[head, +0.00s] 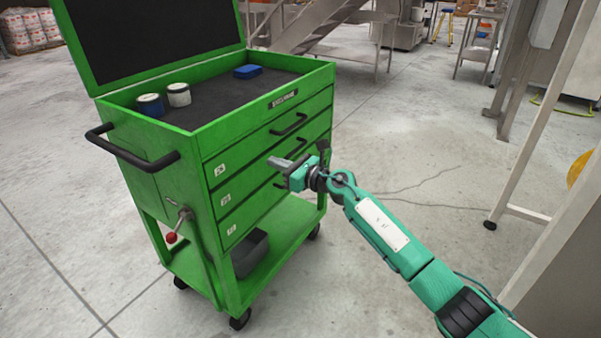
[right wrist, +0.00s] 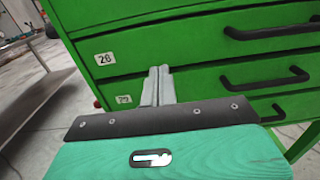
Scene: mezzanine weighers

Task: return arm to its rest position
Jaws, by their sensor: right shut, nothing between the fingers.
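My right gripper (head: 281,164) is in front of the drawers of a green tool cart (head: 190,185) in the head view. Its fingers are together with nothing between them. In the right wrist view the shut fingers (right wrist: 158,87) point toward the drawer fronts, beside a label reading 26 or similar. I cannot tell the exact gap to the drawers, but the fingers hold no handle. My right arm (head: 395,240) reaches in from the lower right. The drawers look shut. My left gripper is not in view.
The cart's open top tray holds a blue-and-white jar (head: 150,105), a white-and-dark jar (head: 179,95) and a blue block (head: 248,71). A black side handle (head: 130,155) sticks out left. A dark bin (head: 250,252) sits on the lower shelf. Metal posts (head: 545,110) stand right; floor between is clear.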

